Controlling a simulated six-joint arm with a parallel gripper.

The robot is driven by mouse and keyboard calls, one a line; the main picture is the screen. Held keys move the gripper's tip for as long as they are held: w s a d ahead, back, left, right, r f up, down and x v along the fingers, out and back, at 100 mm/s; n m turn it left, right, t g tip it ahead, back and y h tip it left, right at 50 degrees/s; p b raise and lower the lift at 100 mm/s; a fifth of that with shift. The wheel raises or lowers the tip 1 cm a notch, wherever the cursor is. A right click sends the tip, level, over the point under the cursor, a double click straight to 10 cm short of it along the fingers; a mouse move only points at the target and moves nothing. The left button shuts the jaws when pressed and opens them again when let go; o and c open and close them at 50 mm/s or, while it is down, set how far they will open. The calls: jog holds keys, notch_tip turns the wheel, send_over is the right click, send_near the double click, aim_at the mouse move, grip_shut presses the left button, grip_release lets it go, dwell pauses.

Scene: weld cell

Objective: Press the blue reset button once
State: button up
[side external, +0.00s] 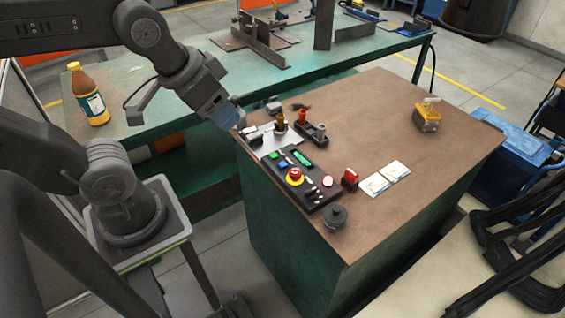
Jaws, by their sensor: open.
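A black control panel (322,193) lies on the brown top of the cabinet. The small blue button (283,164) is on the panel's left part, between a green button (273,155) and a red emergency-stop knob (295,175) on a yellow ring. A green display (302,157) sits beside them. My gripper (243,127) is above the cabinet's left edge, up and to the left of the panel, apart from the blue button. It is open; its fingers are small and hard to make out, and I see nothing held.
A metal plate with small fittings (280,138) and a black holder with an orange-topped item (312,130) stand behind the panel. A yellow padlock-like item (427,116) is farther right.

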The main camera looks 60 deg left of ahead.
grip_shut()
dwell(1.4)
